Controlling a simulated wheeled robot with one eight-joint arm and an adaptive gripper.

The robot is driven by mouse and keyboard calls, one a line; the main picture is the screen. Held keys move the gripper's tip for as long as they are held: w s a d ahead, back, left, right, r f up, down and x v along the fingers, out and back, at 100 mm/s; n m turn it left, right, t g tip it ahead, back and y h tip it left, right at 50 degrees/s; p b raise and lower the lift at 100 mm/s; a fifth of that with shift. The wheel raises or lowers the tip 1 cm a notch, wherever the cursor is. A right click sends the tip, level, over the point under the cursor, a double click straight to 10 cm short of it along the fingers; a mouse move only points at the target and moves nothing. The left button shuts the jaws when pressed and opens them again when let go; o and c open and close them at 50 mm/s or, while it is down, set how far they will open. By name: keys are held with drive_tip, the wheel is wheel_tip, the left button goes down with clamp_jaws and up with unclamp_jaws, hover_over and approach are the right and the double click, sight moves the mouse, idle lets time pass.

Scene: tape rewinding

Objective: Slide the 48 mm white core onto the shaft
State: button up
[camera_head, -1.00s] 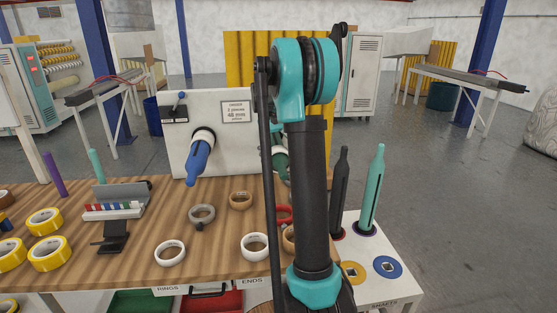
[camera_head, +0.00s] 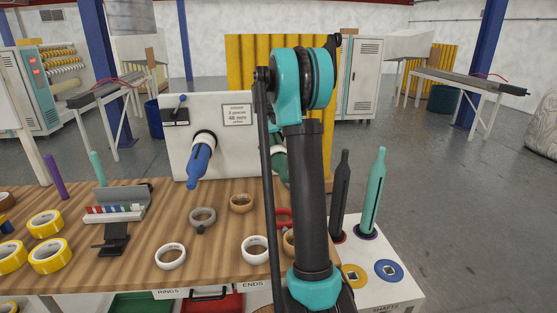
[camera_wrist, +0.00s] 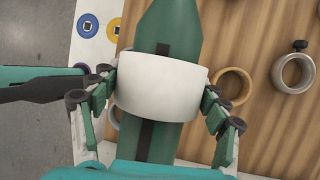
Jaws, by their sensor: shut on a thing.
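The white core (camera_wrist: 160,85) is between the fingers of my gripper (camera_wrist: 159,94) in the wrist view. My gripper is shut on its sides. The green shaft (camera_wrist: 168,25) with a dark slot shows above and below the core, so the core appears to sit around it. The core's inside and its exact centring are hidden. In the head view my arm covers most of this area. Part of the green shaft (camera_head: 281,172) shows just left of the arm, in front of the white machine panel (camera_head: 222,160).
A blue shaft (camera_head: 199,165) sticks out of the panel to the left. White rings (camera_head: 171,256), a grey ring (camera_head: 202,217) and a tan ring (camera_head: 241,203) lie on the wooden table (camera_head: 140,262). Dark and teal shafts (camera_head: 372,195) stand upright at the right.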

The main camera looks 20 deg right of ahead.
drive_tip(key=o, duration=1.2)
drive_tip(key=shift+o, duration=0.2)
drive_tip(key=v, duration=1.2)
